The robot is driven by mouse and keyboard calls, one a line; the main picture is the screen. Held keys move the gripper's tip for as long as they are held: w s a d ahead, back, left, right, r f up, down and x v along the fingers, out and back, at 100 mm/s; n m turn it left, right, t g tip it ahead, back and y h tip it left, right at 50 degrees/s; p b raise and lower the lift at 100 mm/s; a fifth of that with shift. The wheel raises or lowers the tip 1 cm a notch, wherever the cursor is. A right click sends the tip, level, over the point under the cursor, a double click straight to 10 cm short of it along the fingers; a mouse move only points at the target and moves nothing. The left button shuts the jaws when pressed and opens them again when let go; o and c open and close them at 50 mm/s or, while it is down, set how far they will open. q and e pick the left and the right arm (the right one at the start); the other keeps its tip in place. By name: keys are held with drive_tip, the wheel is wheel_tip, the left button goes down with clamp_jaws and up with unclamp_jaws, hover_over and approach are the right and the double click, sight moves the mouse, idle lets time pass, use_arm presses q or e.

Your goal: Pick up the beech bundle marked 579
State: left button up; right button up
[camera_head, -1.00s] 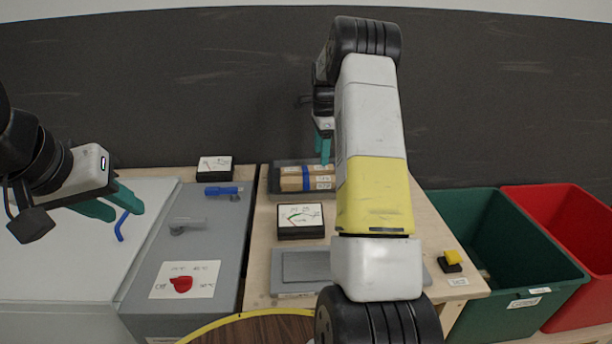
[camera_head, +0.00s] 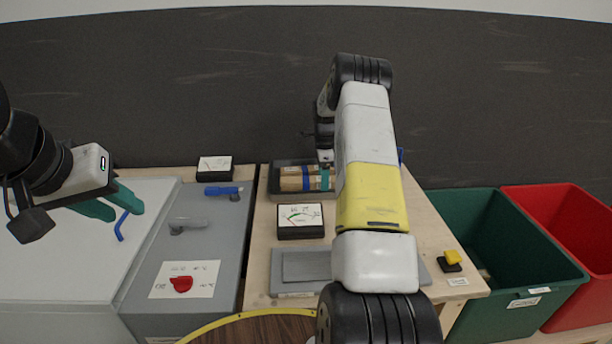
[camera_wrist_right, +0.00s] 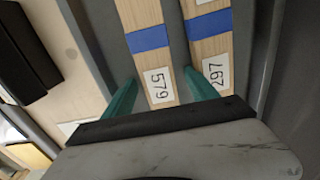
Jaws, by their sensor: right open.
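The beech bundle marked 579 (camera_wrist_right: 154,60) lies in a grey tray (camera_head: 275,193), pale wood with a blue band and a white label. In the head view this gripper (camera_head: 327,180) is low over the tray, partly hidden by my arm. My left gripper (camera_head: 120,205) is open by a blue handle (camera_head: 122,225).
A dial box (camera_head: 300,221) stands in front of the tray, another (camera_head: 215,167) to its left. A grey plate (camera_head: 300,267) lies nearer. A yellow-topped block (camera_head: 451,259) sits at the right table edge, beside a green bin (camera_head: 540,265) and a red bin (camera_head: 575,225).

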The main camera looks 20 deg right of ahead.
clamp_jaws()
drive_tip(key=shift+r, duration=0.1)
